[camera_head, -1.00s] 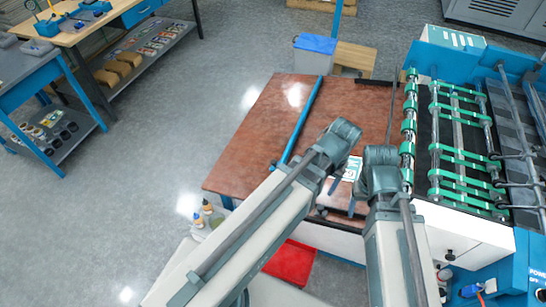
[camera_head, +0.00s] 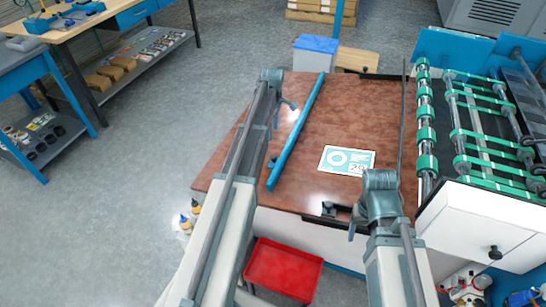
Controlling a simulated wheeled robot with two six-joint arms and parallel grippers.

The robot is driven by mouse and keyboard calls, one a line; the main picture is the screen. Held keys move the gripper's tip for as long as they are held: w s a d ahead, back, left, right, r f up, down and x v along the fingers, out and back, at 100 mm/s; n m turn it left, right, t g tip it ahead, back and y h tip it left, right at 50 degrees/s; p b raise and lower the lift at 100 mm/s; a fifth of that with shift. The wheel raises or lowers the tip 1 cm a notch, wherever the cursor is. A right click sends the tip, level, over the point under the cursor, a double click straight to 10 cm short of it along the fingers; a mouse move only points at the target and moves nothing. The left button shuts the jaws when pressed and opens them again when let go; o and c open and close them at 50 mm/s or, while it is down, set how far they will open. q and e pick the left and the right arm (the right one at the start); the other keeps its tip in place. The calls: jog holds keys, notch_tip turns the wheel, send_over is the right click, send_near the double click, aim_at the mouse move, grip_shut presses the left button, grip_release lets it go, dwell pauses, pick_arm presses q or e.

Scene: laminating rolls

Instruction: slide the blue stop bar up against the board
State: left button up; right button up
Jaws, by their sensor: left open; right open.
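The blue stop bar (camera_head: 297,130) lies slantwise on the red-brown table top (camera_head: 325,122). The board, a white and teal printed sheet (camera_head: 346,160), lies flat to the right of the bar, with bare table between them. My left gripper (camera_head: 284,112) is open beside the bar's left side; whether it touches the bar I cannot tell, as its arm hides part of the fingers. My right gripper (camera_head: 356,224) is open near the table's front edge, below the board and apart from it, its fingers partly hidden by my wrist.
A dark clamp-like piece (camera_head: 335,209) sits at the table's front edge. A dark rail (camera_head: 403,115) and the green-wheeled roller machine (camera_head: 427,133) stand on the right. A red tray (camera_head: 284,270) is below the front edge. A blue-lidded bin (camera_head: 316,45) stands behind the table.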

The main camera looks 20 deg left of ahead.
aim_at(273, 156)
pick_arm(q)
notch_tip(273, 156, down, 14)
jog(key=b, duration=1.3)
jog(key=shift+b, duration=0.4)
jog(key=shift+r, duration=0.1)
grip_shut()
dwell(0.4)
